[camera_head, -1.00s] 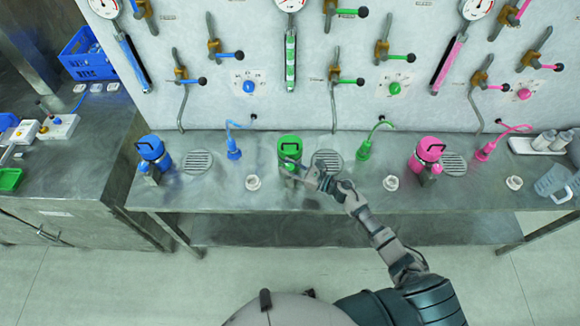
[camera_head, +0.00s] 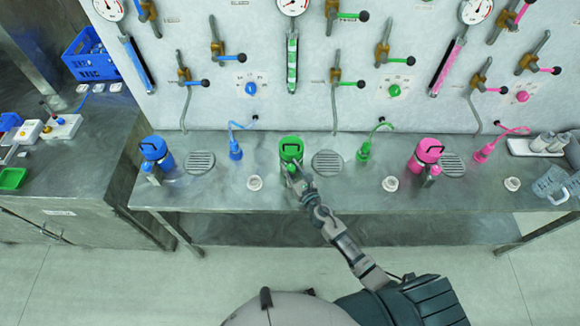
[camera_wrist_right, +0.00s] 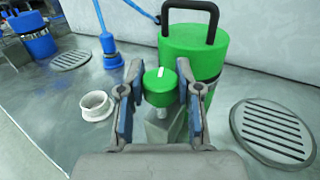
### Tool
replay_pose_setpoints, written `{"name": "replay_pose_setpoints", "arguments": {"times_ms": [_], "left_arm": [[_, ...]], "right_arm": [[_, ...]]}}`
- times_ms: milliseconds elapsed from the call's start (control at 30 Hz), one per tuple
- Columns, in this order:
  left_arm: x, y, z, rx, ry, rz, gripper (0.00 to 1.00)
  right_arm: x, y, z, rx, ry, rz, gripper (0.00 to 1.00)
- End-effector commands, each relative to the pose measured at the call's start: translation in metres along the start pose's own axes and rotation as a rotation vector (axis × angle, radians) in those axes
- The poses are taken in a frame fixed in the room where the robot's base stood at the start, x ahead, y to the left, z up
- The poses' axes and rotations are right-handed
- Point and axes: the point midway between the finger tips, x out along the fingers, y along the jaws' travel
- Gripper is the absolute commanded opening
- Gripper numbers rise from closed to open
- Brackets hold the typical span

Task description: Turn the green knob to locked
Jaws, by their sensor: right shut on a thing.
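The green knob (camera_wrist_right: 159,86) with a white mark on top sits on a grey fitting at the front of the green canister (camera_head: 290,147). The canister has a black handle and also shows in the right wrist view (camera_wrist_right: 208,48). My right gripper (camera_wrist_right: 160,97) is shut on the green knob, with one finger on each side of it. In the head view my right gripper (camera_head: 295,181) is at the front of the canister and partly hides the knob. The white mark points up and slightly right in the wrist view. My left gripper is not in view.
A round drain grate (camera_wrist_right: 273,131) lies right of the canister, and a white cup-like fitting (camera_wrist_right: 96,106) lies left. A blue canister (camera_head: 154,152) and a pink canister (camera_head: 427,153) stand further along the bench. The wall panel (camera_head: 310,50) carries valves and gauges.

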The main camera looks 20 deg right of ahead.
Motion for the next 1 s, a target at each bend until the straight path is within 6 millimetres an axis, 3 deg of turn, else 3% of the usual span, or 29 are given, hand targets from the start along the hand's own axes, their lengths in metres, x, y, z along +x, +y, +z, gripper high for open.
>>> {"name": "replay_pose_setpoints", "arguments": {"times_ms": [600, 1000], "left_arm": [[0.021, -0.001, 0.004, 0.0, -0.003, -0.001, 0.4], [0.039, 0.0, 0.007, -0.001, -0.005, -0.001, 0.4]], "right_arm": [[0.0, 0.004, -0.007, 0.002, 0.01, -0.58, 0.0], [0.002, 0.003, -0.006, 0.0, 0.008, -0.871, 0.0]]}}
